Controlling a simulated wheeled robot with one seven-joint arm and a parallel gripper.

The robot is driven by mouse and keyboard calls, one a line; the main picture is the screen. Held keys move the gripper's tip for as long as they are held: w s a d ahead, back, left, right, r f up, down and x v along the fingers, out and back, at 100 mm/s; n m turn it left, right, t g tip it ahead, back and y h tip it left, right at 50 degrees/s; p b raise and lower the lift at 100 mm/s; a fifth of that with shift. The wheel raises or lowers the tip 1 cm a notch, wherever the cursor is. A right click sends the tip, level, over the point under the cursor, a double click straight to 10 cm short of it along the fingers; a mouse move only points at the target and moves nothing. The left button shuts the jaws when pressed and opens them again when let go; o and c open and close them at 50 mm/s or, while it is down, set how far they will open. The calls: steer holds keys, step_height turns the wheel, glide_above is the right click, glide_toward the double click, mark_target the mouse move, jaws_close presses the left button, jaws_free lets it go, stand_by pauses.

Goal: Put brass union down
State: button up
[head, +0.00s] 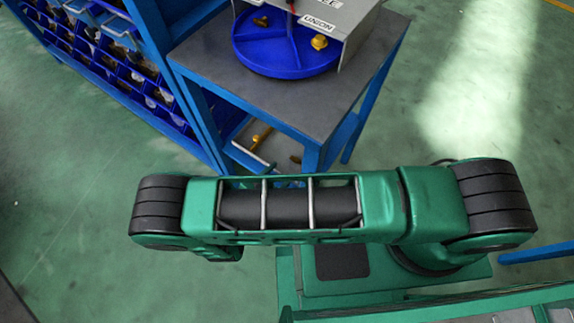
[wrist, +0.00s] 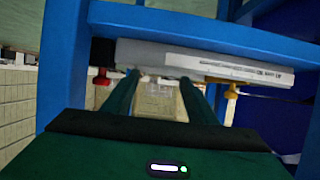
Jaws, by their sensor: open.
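A brass piece, seemingly the brass union (head: 319,42), lies in the right section of the blue divided round tray (head: 283,66), close to the UNION label (head: 317,22). My gripper (wrist: 160,78) shows in the wrist view with its two dark green fingers apart. I see nothing held between them; a pale beige surface shows beyond. The fingertips are near a white and grey plate (wrist: 215,64) under a blue frame bar. A yellowish brass part (wrist: 231,92) is right of the fingers, and a red part (wrist: 102,76) left. My gripper is out of sight in the head view.
The tray sits on a grey-topped blue table (head: 310,113). A lower level holds another brass-coloured piece (head: 256,138). A blue rack of bins (head: 125,65) stands left of the table. Blue posts (wrist: 62,65) flank my gripper closely. Green floor (head: 470,100) is clear at right.

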steer(key=shift+v, duration=1.6)
